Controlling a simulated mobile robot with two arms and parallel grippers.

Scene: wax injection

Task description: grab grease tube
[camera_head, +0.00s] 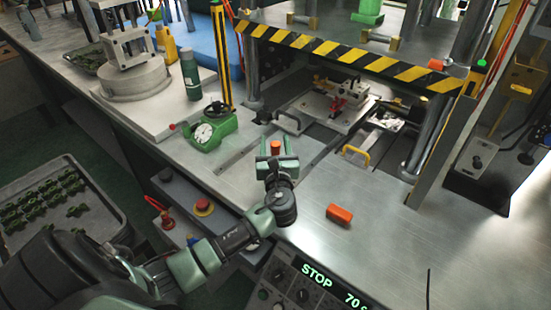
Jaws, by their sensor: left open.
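My left gripper (277,158) reaches in from the lower left over the steel table, in front of the press opening. It is open, with its fingers pointing away from me. A small upright orange piece (276,147) shows between or just beyond its fingertips; its lower part is hidden, and I cannot tell if they touch. An orange block-like piece (340,214) lies on the table to the right of the gripper. A dark green cylinder with white lettering (189,74) stands at the back left. No label marks any of these as the grease tube. My right gripper is not in view.
The press has a yellow-black striped beam (350,58) and yellow handles (355,156) below. A control panel (318,280) reading STOP is at the front. The table's right part is mostly clear.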

